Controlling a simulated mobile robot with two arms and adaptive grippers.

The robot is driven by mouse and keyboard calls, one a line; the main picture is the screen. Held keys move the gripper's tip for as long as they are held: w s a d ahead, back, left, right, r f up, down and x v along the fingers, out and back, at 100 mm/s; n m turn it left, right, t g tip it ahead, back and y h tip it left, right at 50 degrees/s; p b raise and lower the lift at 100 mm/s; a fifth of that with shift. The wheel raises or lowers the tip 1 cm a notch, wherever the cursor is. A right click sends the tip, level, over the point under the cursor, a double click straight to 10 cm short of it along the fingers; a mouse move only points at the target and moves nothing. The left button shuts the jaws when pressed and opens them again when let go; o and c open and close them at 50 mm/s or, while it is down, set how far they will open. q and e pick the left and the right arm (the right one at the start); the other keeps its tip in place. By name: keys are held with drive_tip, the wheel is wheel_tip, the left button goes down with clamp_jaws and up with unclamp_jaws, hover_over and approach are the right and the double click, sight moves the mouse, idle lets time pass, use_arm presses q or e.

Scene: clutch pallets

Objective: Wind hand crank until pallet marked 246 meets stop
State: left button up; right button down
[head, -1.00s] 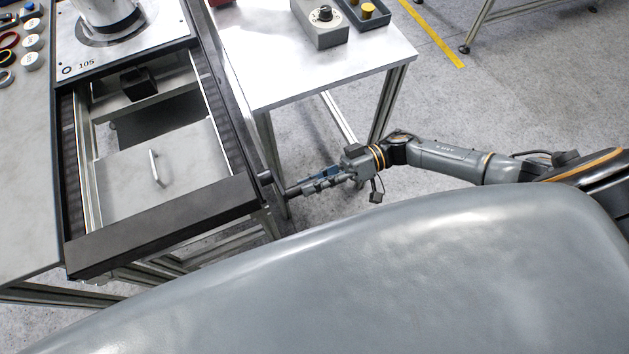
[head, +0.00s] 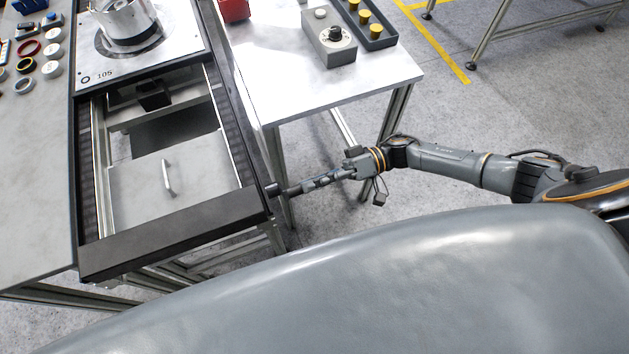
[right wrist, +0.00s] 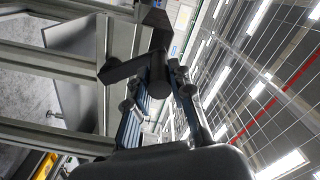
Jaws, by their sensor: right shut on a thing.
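The hand crank (right wrist: 122,70) is dark and shows close up in the right wrist view. In the head view its hub (head: 273,189) sits at the front right corner of the conveyor frame (head: 175,235). My right gripper (head: 296,188) reaches it from the right. In the right wrist view the gripper's fingers (right wrist: 160,90) are shut on the crank's handle. A pallet marked 105 (head: 125,68) lies on the conveyor, carrying a round metal part (head: 128,20). No pallet marked 246 can be read here. My left gripper is out of view.
A plate with a bar handle (head: 168,178) and a black block (head: 153,95) sit between the conveyor rails. A side table (head: 300,85) holds a grey control box (head: 330,40) and a tray (head: 378,42). Rings and discs lie on the left bench (head: 30,150).

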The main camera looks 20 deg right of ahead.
drive_tip(key=shift+w+r, duration=0.2)
drive_tip(key=shift+r, duration=0.05)
drive_tip(key=c, duration=1.2)
unclamp_jaws()
drive_tip(key=shift+o, duration=0.2)
drive_tip(key=shift+s+f, duration=0.1)
drive_tip(key=shift+f, duration=0.05)
drive_tip(key=d, duration=1.2)
drive_tip(key=shift+w, duration=0.2)
